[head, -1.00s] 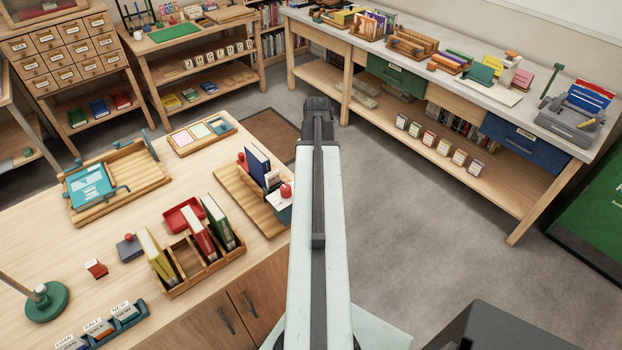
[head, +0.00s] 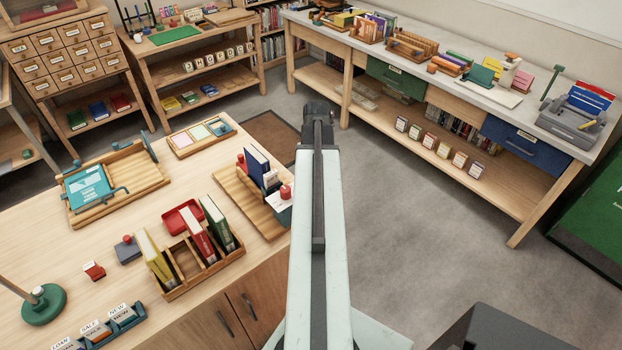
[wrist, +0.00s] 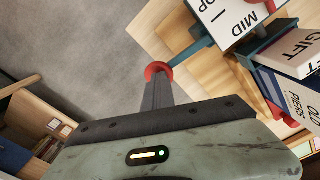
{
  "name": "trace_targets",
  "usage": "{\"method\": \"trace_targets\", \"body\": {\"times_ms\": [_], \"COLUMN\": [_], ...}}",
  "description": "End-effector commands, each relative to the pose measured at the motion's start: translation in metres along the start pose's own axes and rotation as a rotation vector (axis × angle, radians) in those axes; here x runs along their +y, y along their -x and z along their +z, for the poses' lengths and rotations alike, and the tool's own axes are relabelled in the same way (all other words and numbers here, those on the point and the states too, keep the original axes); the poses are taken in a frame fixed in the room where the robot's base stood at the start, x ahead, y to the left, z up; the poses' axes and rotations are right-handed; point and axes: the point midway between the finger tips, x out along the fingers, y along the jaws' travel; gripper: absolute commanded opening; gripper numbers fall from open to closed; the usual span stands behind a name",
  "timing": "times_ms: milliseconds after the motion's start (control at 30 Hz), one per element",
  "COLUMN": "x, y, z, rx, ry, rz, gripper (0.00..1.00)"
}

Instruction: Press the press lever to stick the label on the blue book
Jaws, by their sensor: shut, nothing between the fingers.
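The blue book (head: 257,164) stands upright on a wooden board (head: 232,201) at the right end of the near table. In the wrist view, my gripper (wrist: 157,80) is shut and empty. Its tip overlaps a round red knob (wrist: 151,69) on the end of a blue lever arm (wrist: 192,52), which runs to a white card marked MID and TOP (wrist: 232,18). I cannot tell whether the tip touches the knob. My gripper is not visible in the head view. Whether the label is on the book cannot be made out.
A wooden rack (head: 180,285) of yellow, red and green books stands near the board. A tray with a teal book (head: 88,186) lies further left. A long workbench (head: 530,102) stands at the right. The floor (head: 400,205) between is clear.

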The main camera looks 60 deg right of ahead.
Motion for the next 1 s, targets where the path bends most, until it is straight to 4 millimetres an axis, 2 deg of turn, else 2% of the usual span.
{"method": "trace_targets", "body": {"times_ms": [1000], "x": [0.000], "y": [0.090], "z": [0.000], "rx": [0.000], "ry": [-0.001], "rz": [0.000], "gripper": [0.00]}}
